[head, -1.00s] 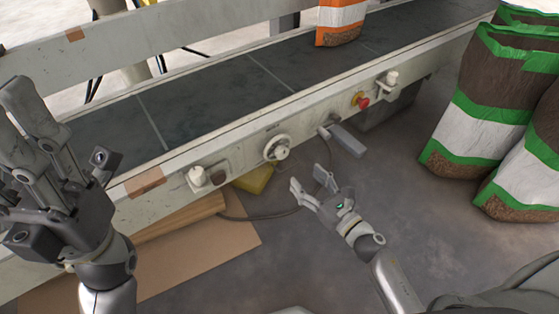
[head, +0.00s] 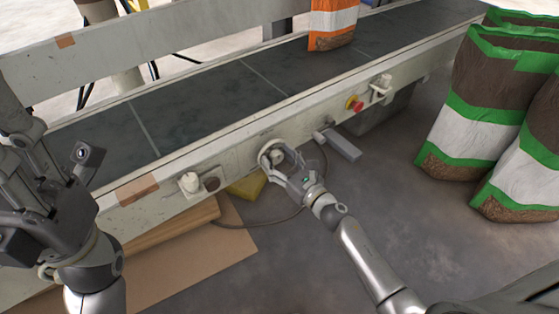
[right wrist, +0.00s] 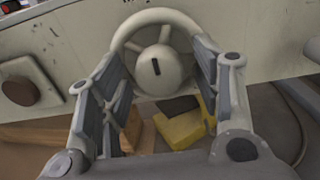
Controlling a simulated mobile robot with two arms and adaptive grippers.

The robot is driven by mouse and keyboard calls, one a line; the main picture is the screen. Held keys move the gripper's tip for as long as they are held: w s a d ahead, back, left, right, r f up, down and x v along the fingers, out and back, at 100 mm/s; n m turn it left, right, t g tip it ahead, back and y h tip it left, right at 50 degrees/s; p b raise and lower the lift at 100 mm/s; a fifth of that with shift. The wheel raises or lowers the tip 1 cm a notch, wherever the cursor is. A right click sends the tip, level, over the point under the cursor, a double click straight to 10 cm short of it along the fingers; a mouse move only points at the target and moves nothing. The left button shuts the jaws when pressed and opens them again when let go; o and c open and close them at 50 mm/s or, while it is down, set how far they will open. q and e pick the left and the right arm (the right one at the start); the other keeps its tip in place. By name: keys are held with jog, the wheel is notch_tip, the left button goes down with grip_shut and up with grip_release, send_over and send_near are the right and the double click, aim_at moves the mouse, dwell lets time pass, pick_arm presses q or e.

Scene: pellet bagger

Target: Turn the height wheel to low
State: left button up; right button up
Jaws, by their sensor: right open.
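The height wheel is a pale round wheel (head: 272,152) on the side rail of the conveyor, partly hidden by my right gripper in the head view. In the right wrist view the wheel (right wrist: 156,68) shows a spoked rim and a hub with a dark slot-like mark standing near upright. My right gripper (head: 281,168) is open at the wheel, with its fingers on either side of the wheel's lower part in the wrist view (right wrist: 155,85). I cannot tell whether the fingers touch the rim. My left gripper (head: 45,150) is at the left edge, partly cut off; its opening is unclear.
A pale knob (head: 190,183) is left of the wheel; a red button (head: 356,104) and a grey lever (head: 343,146) are to its right. A yellow block (head: 247,187) lies below. Green-and-white bags (head: 478,110) stand right. An orange-and-white bag (head: 333,20) stands on the belt (head: 210,95).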

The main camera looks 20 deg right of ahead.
jog(key=c, duration=1)
jog(key=shift+m, duration=0.3)
